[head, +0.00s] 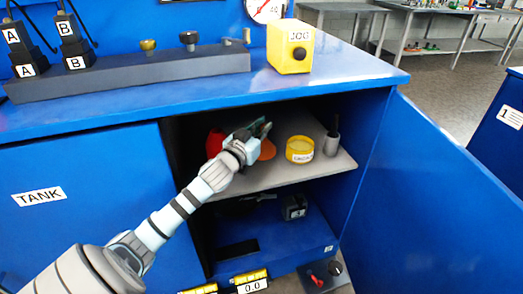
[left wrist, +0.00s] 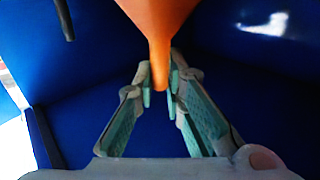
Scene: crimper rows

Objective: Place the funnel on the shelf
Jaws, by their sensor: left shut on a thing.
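The orange funnel (head: 267,150) is inside the open cabinet, above or at the grey shelf (head: 278,176), mostly hidden behind my left gripper (head: 262,130). In the left wrist view the funnel (left wrist: 158,22) widens away at the top and its narrow stem lies between the fingertips of my left gripper (left wrist: 159,92). The gripper is shut on the stem. I cannot tell whether the funnel touches the shelf. My right gripper is not in view.
A red object (head: 214,141) lies left of the gripper on the shelf. A yellow labelled tub (head: 300,149) and a dark cup with a tool (head: 332,144) stand to the right. The blue door (head: 430,190) is open. The countertop (head: 200,98) overhangs the shelf.

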